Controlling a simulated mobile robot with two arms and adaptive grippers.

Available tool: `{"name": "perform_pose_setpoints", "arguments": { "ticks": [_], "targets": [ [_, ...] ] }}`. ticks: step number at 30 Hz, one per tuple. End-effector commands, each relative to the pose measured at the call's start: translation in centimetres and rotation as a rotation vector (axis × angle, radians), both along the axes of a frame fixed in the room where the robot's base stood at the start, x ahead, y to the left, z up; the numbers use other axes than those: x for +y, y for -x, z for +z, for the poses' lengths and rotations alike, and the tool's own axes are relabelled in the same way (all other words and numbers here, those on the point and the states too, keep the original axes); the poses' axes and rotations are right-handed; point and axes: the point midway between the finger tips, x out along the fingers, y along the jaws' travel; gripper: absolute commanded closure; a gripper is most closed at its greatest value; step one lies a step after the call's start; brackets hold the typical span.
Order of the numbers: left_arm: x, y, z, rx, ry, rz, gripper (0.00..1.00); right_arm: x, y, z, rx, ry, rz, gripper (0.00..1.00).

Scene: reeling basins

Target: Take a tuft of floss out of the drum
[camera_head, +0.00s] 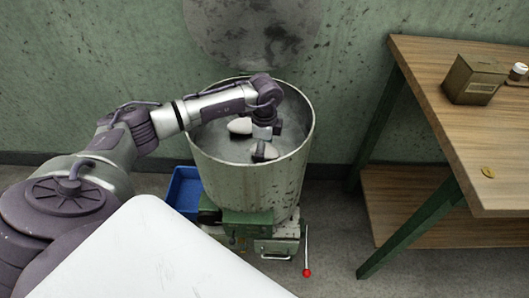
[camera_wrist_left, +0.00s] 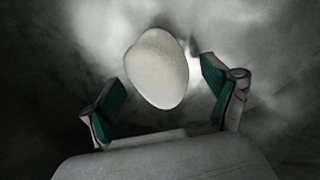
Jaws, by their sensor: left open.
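The grey metal drum (camera_head: 235,176) stands open at the top in the middle of the head view, with pale, hazy contents inside. My left arm reaches over its rim, and my left gripper (camera_head: 253,143) is inside the drum, pointing down. In the left wrist view the left gripper (camera_wrist_left: 168,92) is open, its teal-padded fingers spread apart. A rounded off-white tuft of floss (camera_wrist_left: 157,68) lies ahead of and partly between the fingertips, with no clear contact. A pale lump, seemingly this tuft (camera_head: 240,125), shows beside the gripper in the head view. My right gripper is not in view.
A wooden table (camera_head: 465,125) stands at the right, bearing a brown box (camera_head: 474,79), a small white-capped jar (camera_head: 517,71) and a yellowish disc (camera_head: 488,171). A red-tipped lever (camera_head: 307,255) stands at the drum's base.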

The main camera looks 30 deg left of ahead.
Motion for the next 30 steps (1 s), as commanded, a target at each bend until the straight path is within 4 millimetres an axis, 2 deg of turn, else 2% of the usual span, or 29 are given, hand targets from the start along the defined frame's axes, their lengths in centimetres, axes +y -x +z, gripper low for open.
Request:
{"name": "perform_pose_setpoints", "arguments": {
  "ticks": [8,11,18,21,27,30],
  "targets": [
    [0.0,0.0,-0.5,-0.001,0.001,0.001,0.14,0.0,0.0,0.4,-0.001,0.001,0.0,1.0],
    [0.0,0.0,-0.5,-0.001,0.001,0.0,0.27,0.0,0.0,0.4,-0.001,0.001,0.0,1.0],
    [0.0,0.0,-0.5,-0.002,0.0,0.001,0.67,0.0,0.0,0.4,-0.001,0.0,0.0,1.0],
    [0.0,-0.1,-0.5,-0.002,0.0,0.001,0.8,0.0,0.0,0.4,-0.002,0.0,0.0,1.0],
    [0.0,-0.1,-0.3,-0.002,0.0,0.001,0.8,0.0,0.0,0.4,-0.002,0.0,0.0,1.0],
    [0.0,-0.1,0.5,-0.003,0.0,0.0,0.8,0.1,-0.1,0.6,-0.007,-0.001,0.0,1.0]
  ]
}}
